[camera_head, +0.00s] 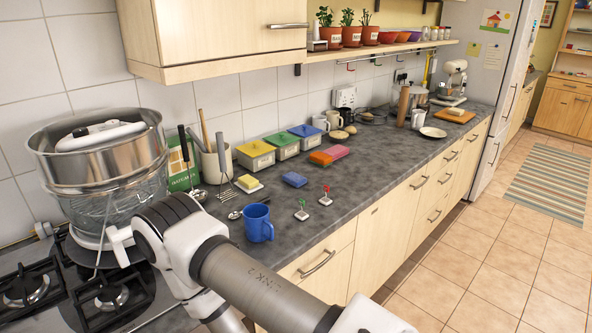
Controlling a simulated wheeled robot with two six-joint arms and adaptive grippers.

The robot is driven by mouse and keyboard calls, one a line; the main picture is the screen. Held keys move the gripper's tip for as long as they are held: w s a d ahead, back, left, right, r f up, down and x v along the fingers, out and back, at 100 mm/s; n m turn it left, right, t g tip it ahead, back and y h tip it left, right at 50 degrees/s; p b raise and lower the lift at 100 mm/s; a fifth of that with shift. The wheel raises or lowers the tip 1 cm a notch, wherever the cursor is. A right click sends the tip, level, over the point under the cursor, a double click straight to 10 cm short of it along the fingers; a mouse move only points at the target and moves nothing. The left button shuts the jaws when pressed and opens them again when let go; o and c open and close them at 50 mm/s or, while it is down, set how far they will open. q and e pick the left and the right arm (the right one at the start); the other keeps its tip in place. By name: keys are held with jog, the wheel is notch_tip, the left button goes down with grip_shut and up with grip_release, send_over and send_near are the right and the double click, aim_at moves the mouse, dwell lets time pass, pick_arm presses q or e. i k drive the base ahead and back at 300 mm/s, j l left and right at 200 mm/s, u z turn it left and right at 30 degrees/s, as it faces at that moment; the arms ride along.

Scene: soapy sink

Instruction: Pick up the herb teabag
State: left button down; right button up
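Two small pale teabags with upright coloured tags lie near the counter's front edge, right of the blue mug. One teabag (301,214) has a green tag. The other teabag (325,200) has a red tag and lies a little farther back. The tags are too small to read, so I cannot tell for certain which is the herb one. Neither gripper shows. Links of one of my arms cross the lower middle, in front of the counter's near edge, and their gripper end is not visible.
A blue mug (258,223) stands left of the teabags. A blue sponge (294,179), a butter dish (248,184) and lidded boxes (256,155) are behind. Counter right of the teabags (375,165) is clear.

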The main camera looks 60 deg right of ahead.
aim_at(301, 216)
jog(key=z, duration=1.85)
jog(key=i+l+u, duration=0.1)
jog(key=u, duration=0.35)
jog(key=l+u, duration=0.35)
jog(key=u, duration=0.15)
jog(key=i+l+u, duration=0.1)
jog(key=l+u, duration=0.2)
jog(key=u, duration=0.15)
